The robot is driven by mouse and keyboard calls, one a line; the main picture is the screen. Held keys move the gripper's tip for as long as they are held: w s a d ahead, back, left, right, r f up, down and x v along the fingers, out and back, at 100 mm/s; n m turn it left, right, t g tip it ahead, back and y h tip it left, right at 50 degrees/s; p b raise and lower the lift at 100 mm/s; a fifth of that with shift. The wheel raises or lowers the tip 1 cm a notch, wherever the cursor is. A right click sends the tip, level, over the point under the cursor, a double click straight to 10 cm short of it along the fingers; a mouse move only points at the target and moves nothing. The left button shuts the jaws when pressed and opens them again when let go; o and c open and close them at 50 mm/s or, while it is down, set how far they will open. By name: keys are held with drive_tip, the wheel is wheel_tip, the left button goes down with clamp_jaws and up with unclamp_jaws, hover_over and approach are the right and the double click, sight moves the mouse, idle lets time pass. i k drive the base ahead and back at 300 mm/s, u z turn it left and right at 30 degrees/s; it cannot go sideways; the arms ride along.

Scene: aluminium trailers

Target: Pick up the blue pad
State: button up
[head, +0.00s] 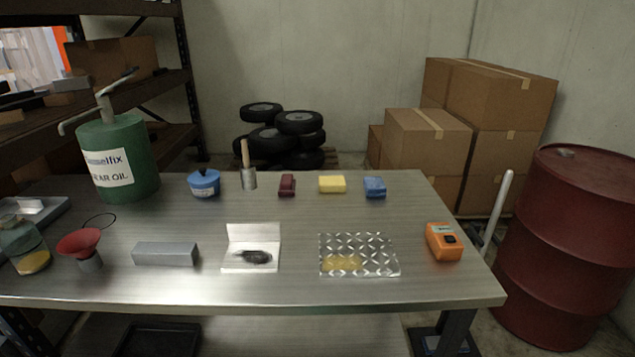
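The blue pad (375,187) is a small block lying on the metal table (300,298), near its back edge on the right. It is the rightmost of a short row, with a yellow pad (332,184) just left of it and a dark red pad (287,185) further left. The pads stand apart from each other. Nothing covers the blue pad. My gripper does not show in the head view.
In front of the pads lie a diamond-plate sheet (375,268), a white open box (241,262) and a grey bar (165,254). An orange device (443,242) stands at right. A blue tub (204,183) and green oil can (122,160) stand at back left.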

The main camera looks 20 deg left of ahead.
sight(374, 185)
drive_tip(key=u, duration=0.6)
drive_tip(key=i, duration=1.1)
drive_tip(key=u, duration=0.2)
